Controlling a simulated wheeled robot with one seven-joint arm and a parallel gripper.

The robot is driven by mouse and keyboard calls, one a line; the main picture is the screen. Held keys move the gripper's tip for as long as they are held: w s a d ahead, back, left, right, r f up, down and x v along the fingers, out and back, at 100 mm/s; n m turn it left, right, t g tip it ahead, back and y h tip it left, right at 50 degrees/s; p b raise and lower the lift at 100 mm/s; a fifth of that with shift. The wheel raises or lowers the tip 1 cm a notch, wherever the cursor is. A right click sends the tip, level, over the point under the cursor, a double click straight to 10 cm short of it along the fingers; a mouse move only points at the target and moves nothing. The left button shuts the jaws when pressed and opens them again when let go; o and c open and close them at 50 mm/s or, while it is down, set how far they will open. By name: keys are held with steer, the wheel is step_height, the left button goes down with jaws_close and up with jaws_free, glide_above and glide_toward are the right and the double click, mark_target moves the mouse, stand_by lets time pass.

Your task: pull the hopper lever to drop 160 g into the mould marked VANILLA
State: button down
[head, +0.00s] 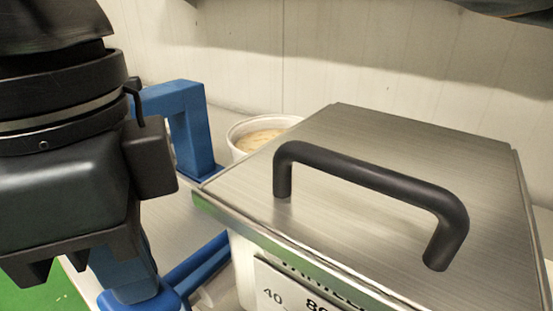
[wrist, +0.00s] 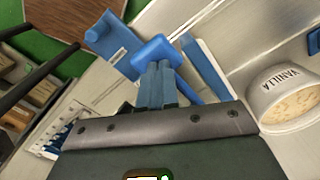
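My gripper is at the left in the head view, and its blue fingers (head: 125,276) point down at a blue lever part (head: 200,262). In the wrist view the fingers (wrist: 158,88) are close together and meet a rounded blue piece (wrist: 155,52). Blue on blue hides whether they clasp it or only touch it. The round white mould marked VANILLA (wrist: 278,82) is at the right in the wrist view, with pale, lumpy contents. A white tub with beige contents (head: 247,140) stands behind the steel box in the head view.
A steel-lidded box (head: 420,140) with a black handle (head: 370,176) fills the right of the head view. Its front carries a partly cut-off label (head: 300,290) with numbers. A tall blue bracket (head: 190,125) stands between my gripper and the tub. A pale wall closes the back.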

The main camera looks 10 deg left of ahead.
steer(key=shift+f+b, duration=0.55)
steer(key=shift+f, duration=0.2)
steer(key=shift+f+b, duration=0.3)
steer(key=shift+b, duration=0.25)
step_height(320, 180, up, 10)
steer(key=p, duration=0.5)
stand_by(0.9)
